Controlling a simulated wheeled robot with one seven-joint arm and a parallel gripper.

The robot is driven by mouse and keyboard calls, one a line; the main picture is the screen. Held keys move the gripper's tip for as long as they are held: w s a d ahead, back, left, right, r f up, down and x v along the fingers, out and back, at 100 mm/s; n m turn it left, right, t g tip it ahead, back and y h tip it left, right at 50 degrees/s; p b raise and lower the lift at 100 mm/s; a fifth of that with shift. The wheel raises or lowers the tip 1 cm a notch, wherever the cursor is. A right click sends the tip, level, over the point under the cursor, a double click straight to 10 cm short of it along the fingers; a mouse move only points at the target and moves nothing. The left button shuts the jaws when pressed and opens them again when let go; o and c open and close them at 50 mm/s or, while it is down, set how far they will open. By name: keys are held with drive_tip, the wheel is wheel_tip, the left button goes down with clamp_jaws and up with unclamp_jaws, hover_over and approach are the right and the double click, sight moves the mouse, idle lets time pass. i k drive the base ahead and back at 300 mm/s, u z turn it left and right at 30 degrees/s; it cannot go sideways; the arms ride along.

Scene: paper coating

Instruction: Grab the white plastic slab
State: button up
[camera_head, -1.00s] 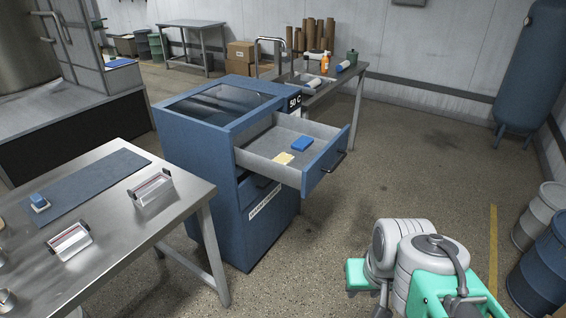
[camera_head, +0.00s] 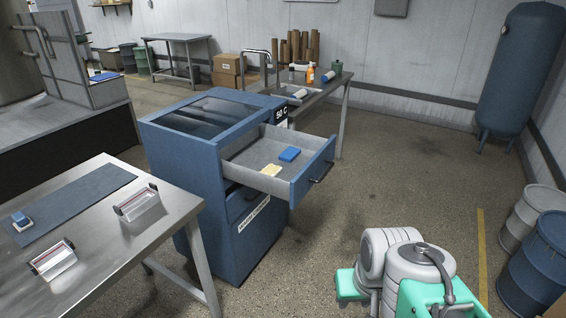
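Two whitish, partly clear blocks with dark ends lie on the metal table at left: one block (camera_head: 138,207) near its right side, another block (camera_head: 55,262) near its front. A pale yellow piece (camera_head: 271,171) and a blue block (camera_head: 289,154) lie in the open drawer (camera_head: 242,160) of the blue cabinet. I cannot tell for sure which of these is the white plastic slab. My arm's links show at the lower right, apart from the table and drawer. My gripper is not in view.
The blue cabinet (camera_head: 190,200) stands right of the metal table (camera_head: 110,270), its drawer jutting out over the floor. A small blue and white item (camera_head: 20,222) sits on a dark mat (camera_head: 75,200). Drums (camera_head: 540,265) stand at right. The middle floor (camera_head: 400,170) is clear.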

sight(274, 171)
drive_tip(key=z, duration=0.6)
drive_tip(key=i, duration=4.85)
drive_tip(key=u, duration=5.55)
